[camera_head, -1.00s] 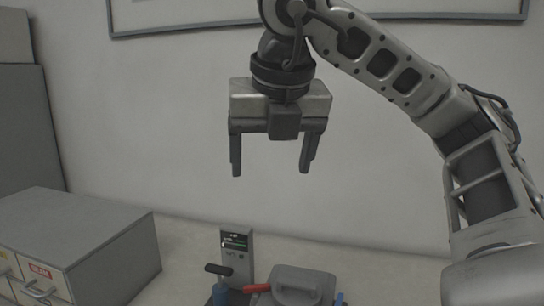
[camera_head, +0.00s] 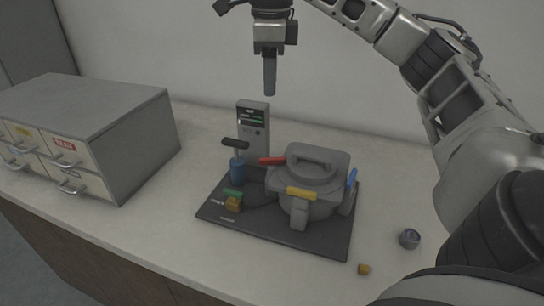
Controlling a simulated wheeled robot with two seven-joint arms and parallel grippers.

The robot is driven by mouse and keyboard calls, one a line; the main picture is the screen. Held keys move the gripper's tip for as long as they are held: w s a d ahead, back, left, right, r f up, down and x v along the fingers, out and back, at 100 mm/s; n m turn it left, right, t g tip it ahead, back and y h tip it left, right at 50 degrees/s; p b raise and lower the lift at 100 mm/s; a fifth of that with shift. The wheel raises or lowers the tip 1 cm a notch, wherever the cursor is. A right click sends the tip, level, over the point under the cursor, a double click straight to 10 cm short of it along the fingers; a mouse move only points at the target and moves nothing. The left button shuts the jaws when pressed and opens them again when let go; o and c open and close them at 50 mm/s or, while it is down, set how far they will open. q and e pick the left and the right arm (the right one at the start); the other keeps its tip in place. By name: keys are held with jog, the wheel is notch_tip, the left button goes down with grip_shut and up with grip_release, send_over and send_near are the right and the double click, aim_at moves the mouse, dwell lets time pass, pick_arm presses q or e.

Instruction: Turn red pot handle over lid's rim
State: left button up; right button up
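The grey pot (camera_head: 308,207) stands on a dark base plate, topped by a grey lid (camera_head: 322,165) with a raised bar. The red handle (camera_head: 272,160) sticks out to the left at the lid's left rim. The yellow handle (camera_head: 301,193) lies at the front of the rim, and the blue handle (camera_head: 352,178) stands tilted at the right. My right gripper (camera_head: 270,92) hangs pointing down, high above and behind the red handle, touching nothing. Its fingers overlap edge-on, so its opening is hidden. My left gripper is not in view.
The base plate (camera_head: 228,222) also carries a display column (camera_head: 253,130), a blue cylinder with a black T-top (camera_head: 237,170) and a green-topped yellow piece (camera_head: 233,205). A drawer cabinet (camera_head: 140,150) stands left. A small grey cup (camera_head: 409,239) and yellow bit (camera_head: 364,269) lie right.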

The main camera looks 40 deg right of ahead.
notch_tip(320, 180, down, 2)
jog(key=n, duration=0.1)
jog(key=b, duration=0.1)
send_near(272, 158)
jog(key=shift+n+g, duration=0.3)
jog(key=f, duration=0.7)
jog(key=shift+w+d+f, duration=0.1)
jog(key=shift+w+f, duration=0.1)
jog(key=shift+f, duration=0.5)
grip_shut()
